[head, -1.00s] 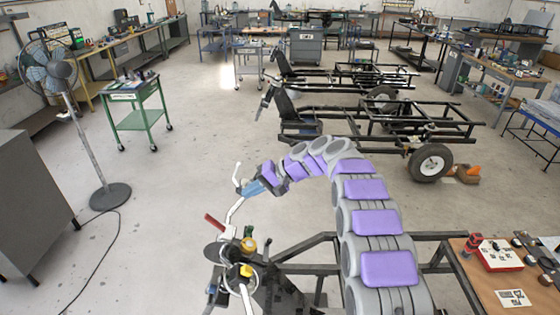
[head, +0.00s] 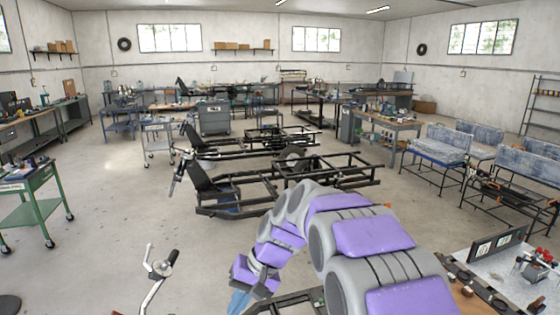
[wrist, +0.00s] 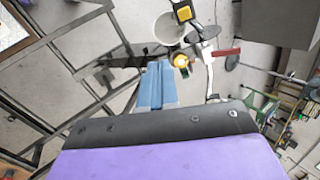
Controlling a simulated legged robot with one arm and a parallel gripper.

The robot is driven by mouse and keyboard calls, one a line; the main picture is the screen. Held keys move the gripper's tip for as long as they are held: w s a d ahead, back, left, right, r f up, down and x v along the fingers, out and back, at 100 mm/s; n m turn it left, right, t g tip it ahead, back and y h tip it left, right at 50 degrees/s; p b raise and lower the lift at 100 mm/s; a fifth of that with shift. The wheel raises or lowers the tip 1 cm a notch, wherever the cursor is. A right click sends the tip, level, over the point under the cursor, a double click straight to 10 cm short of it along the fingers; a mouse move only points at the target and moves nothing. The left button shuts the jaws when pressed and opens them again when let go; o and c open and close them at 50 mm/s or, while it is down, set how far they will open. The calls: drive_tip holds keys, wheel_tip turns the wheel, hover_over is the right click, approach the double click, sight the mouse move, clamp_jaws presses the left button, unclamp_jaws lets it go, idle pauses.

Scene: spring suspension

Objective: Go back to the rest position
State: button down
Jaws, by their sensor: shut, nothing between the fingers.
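My gripper (wrist: 156,86) shows in the wrist view as two blue fingers pressed together, shut and empty. In the head view only its blue end (head: 239,300) shows at the bottom edge, below my grey and purple arm. In the wrist view it hangs above a vehicle frame (wrist: 62,88), near a handlebar (wrist: 209,65) with a red lever (wrist: 226,52). A yellow button (wrist: 184,13) and an orange-yellow round part (wrist: 181,60) lie ahead of the fingertips. Whether the fingers touch anything cannot be told.
A handlebar (head: 152,284) rises at the lower left. Bare vehicle frames (head: 290,180) stand in the middle. A green cart (head: 30,211) is at left, a cluttered bench (head: 520,285) at lower right. The floor (head: 110,220) between cart and frames is clear.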

drive_tip(key=s+d+f+h+b, duration=0.2)
drive_tip(key=s+d+f+h, duration=0.1)
drive_tip(key=s+d, duration=0.8)
drive_tip(key=s+d+f+m+h+b, duration=0.1)
drive_tip(key=s+d+f, duration=0.4)
drive_tip(key=s+d, duration=0.7)
drive_tip(key=s+h+b, duration=0.1)
drive_tip(key=s+h, duration=0.1)
drive_tip(key=s, duration=0.6)
drive_tip(key=shift+d+m, duration=0.2)
drive_tip(key=shift+m, duration=0.1)
